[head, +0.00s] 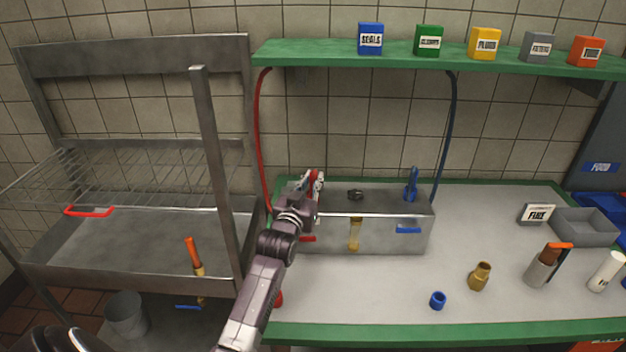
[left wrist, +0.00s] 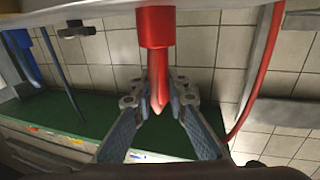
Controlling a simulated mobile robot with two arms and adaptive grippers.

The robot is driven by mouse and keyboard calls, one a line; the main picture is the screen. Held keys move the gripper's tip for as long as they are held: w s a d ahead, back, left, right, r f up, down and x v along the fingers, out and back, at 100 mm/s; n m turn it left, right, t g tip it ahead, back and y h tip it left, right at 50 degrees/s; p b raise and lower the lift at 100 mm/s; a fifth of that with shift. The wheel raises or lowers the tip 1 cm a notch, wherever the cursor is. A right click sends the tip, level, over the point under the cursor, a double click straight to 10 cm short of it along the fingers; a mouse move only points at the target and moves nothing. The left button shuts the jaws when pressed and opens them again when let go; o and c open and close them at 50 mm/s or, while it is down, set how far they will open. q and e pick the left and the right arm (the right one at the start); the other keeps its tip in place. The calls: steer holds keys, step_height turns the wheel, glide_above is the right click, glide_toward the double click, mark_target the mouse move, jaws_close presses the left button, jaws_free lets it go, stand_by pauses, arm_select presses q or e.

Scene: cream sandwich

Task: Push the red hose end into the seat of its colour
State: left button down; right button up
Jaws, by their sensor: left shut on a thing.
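A metal box (head: 375,236) stands at the back of the bench, with a red label (head: 307,239) and a blue label (head: 408,230) on its front. My left gripper (head: 313,186) is above the left end of its top. In the left wrist view its fingers are shut on the tapered part of the red hose end (left wrist: 156,28), whose wide red collar shows beyond the fingertips. The far tip of the hose end runs out of frame, and my arm hides that corner in the head view, so I cannot tell whether it is in a seat.
A blue hose end (head: 411,186) stands on the box's right, with a black fitting (head: 355,194) between. A red hose (head: 258,130) and a blue hose (head: 452,130) hang from the green shelf (head: 300,50). A brass fitting (head: 479,277) and blue ring (head: 438,300) lie front right.

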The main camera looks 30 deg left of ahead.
arm_select(q)
steer(key=c, duration=1.8)
jaws_free()
steer(key=shift+s+d+f, duration=0.1)
steer(key=shift+s, duration=0.15)
steer(key=v, duration=1.1)
steer(key=shift+s, duration=0.25)
